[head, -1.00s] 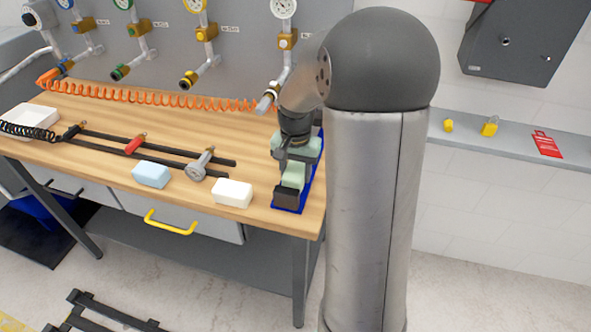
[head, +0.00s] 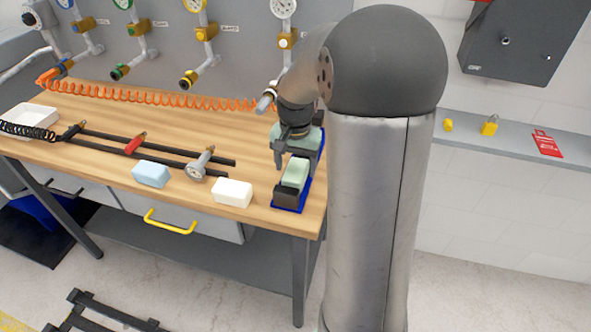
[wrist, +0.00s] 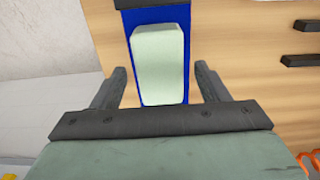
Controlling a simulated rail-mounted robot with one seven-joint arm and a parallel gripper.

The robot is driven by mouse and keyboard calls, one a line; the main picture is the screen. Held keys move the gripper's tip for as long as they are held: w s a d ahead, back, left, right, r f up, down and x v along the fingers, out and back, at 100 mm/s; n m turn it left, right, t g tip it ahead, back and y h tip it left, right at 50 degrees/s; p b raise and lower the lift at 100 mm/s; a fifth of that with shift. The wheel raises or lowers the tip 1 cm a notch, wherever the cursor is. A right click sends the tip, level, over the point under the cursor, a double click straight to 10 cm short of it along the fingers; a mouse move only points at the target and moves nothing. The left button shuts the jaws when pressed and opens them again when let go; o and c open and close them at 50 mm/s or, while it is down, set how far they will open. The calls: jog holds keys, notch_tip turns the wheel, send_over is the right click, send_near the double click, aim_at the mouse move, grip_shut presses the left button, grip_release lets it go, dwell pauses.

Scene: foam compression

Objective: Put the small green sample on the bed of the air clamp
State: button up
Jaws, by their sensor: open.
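The small green sample (head: 295,174) is a pale green block. It lies lengthwise on the blue bed (head: 305,200) of what looks like the air clamp, behind a dark end block (head: 286,197). In the wrist view the sample (wrist: 160,60) sits within the blue strip (wrist: 158,16), short of the dark block at the top. My gripper (wrist: 161,70) is open, with one finger on each side of the sample and visible gaps to both. In the head view my gripper (head: 283,160) is over the bed, partly hiding its far part.
A white block (head: 232,193) and a light blue block (head: 151,173) lie left of the clamp. An orange coiled hose (head: 170,100) runs along the back. The bench's front right edge is close to the clamp.

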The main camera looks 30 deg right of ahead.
aim_at(294, 172)
notch_tip(294, 172, up, 10)
jog(key=s+a+f+n, duration=0.4)
jog(key=s+a, duration=0.3)
jog(key=s, duration=0.3)
jog(key=s+a+f+n, duration=0.4)
jog(key=s+a, duration=0.3)
jog(key=s, duration=0.3)
jog(key=shift+n, duration=0.5)
